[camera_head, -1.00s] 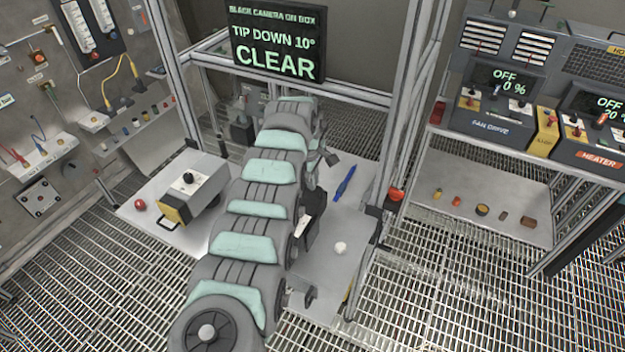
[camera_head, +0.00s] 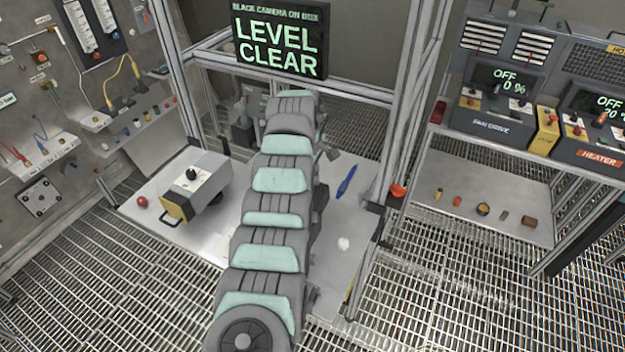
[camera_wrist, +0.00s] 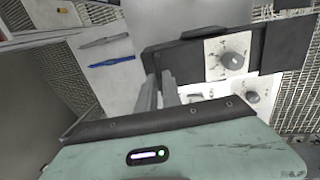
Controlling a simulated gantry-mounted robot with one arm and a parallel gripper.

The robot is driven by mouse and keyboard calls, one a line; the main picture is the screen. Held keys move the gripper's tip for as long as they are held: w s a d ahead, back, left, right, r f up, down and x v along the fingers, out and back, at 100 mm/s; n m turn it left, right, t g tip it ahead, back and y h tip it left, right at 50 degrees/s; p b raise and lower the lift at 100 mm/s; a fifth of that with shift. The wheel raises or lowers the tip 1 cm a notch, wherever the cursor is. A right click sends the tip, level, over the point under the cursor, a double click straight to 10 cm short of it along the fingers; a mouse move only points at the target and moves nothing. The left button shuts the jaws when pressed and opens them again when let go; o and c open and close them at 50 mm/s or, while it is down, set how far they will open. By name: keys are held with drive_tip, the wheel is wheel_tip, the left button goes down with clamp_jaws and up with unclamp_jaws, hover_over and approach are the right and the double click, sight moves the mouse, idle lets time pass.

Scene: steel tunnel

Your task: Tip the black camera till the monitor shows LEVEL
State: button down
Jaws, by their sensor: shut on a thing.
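The monitor (camera_head: 279,42) at the back of the frame reads "BLACK CAMERA ON BOX", "LEVEL" and "CLEAR" in green. My gripper (camera_wrist: 159,76) shows in the wrist view as two grey fingers close together, their tips at a dark body. That body, apparently the black camera (camera_wrist: 183,55), lies beside a pale panel with a round dial (camera_wrist: 233,60). The thing between the fingertips is only partly visible. In the head view my arm hides the gripper and what it holds.
A grey box with a yellow front (camera_head: 198,187) and a red ball (camera_head: 142,202) are left of my arm. A blue pen (camera_head: 346,181) and a small white object (camera_head: 343,243) lie to its right. Frame posts (camera_head: 405,110) flank the table. The fan drive (camera_head: 495,100) stands right.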

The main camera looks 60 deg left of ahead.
drive_tip(key=shift+s+d+f, duration=0.1)
drive_tip(key=shift+s+f, duration=0.05)
drive_tip(key=c, duration=1.8)
unclamp_jaws()
drive_tip(key=shift+f, duration=0.1)
drive_tip(key=shift+c, duration=0.2)
drive_tip(key=o, duration=0.3)
drive_tip(key=shift+r, duration=0.55)
drive_tip(key=b+v, duration=0.3)
drive_tip(key=v, duration=0.7)
